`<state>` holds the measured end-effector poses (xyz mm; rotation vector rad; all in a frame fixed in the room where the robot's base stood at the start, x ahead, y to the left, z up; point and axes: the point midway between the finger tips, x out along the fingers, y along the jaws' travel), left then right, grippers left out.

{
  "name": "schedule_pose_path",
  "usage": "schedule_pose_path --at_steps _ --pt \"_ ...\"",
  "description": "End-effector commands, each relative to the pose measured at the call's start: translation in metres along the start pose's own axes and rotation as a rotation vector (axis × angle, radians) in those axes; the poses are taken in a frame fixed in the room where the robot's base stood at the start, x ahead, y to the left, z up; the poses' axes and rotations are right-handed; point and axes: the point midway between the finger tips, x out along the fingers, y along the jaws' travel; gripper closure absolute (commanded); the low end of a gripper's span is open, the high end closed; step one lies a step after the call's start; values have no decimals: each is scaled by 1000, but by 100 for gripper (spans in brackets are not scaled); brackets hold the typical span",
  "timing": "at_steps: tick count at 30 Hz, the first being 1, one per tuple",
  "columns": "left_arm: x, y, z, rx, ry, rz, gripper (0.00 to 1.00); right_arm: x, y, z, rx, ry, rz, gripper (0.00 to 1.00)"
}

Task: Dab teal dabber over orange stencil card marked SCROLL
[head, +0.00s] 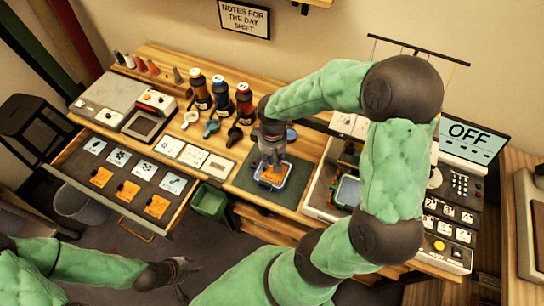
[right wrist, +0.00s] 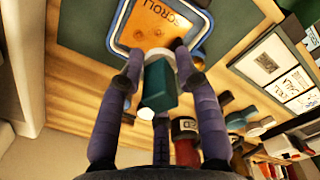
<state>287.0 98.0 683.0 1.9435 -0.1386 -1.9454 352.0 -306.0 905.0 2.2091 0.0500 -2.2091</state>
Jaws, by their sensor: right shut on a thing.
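The orange stencil card marked SCROLL (right wrist: 150,22) lies in a blue-rimmed frame (right wrist: 118,40) on the green mat. In the head view the card (head: 268,180) is partly hidden by my right gripper (head: 272,160), which points down over it. In the right wrist view, my right gripper (right wrist: 160,75) is shut on the teal dabber (right wrist: 160,88). The dabber's pale end faces the card, close to its lower edge; I cannot tell whether they touch. The card shows a few small dark marks. My left gripper (head: 188,276) is open and empty, low in front of the drawer.
An open drawer (head: 120,205) holds several white and orange cards. A green bin (head: 209,201) stands below the table edge. A screen reading OFF (head: 472,138) stands at the right.

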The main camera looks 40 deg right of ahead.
Motion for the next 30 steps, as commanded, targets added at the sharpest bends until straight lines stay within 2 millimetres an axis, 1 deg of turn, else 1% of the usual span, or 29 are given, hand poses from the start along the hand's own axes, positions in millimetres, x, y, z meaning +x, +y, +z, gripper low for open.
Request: schedule_pose_path --at_steps 8,18,23,30 --pt "15 -5 0 0 0 0 62 20 0 4 0 0 0 93" --pt "38 -14 -1 0 0 0 62 51 0 12 0 0 0 93" --pt "42 -15 -2 0 0 0 62 57 0 14 0 1 0 93" --pt "42 -15 -2 0 0 0 62 57 0 14 0 1 0 93"
